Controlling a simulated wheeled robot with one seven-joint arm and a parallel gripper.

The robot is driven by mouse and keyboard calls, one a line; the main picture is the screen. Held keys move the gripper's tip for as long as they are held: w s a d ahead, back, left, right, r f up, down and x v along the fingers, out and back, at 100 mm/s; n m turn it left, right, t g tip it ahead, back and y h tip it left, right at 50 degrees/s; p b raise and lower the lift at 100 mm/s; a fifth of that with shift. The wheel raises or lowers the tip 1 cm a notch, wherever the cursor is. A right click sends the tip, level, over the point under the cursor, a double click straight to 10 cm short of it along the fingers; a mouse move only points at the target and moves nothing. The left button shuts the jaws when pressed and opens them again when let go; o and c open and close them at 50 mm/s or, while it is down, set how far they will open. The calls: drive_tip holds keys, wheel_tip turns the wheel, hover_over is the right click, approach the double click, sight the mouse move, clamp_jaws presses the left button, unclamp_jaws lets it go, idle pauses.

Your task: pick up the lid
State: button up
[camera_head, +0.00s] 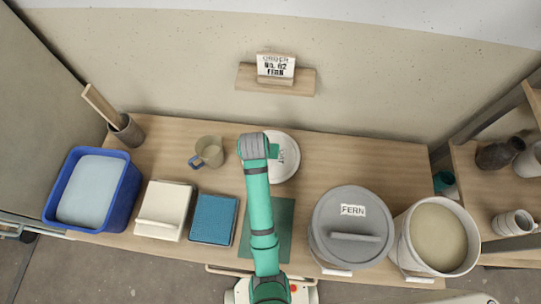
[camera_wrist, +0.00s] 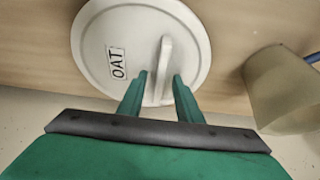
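A round white lid (camera_head: 289,168) marked OAT lies on the table near the back, partly covered by my arm. In the wrist view the white lid (camera_wrist: 105,35) shows its upright bar handle (camera_wrist: 165,65). My gripper (camera_wrist: 160,74) is open, one finger on each side of the handle, with gaps visible. I cannot tell how deep the fingers reach. In the head view my gripper (camera_head: 274,151) is over the lid's left part. A second lid, grey (camera_head: 335,210) and marked FERN, sits on a bucket at the right.
An open bucket (camera_head: 471,240) of beige glaze stands right of the grey-lidded one. A mug (camera_head: 209,153) stands left of my arm. A wall sign (camera_head: 275,66) reads FERN.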

clamp_jaws()
drive_tip(key=shift+r, duration=0.1)
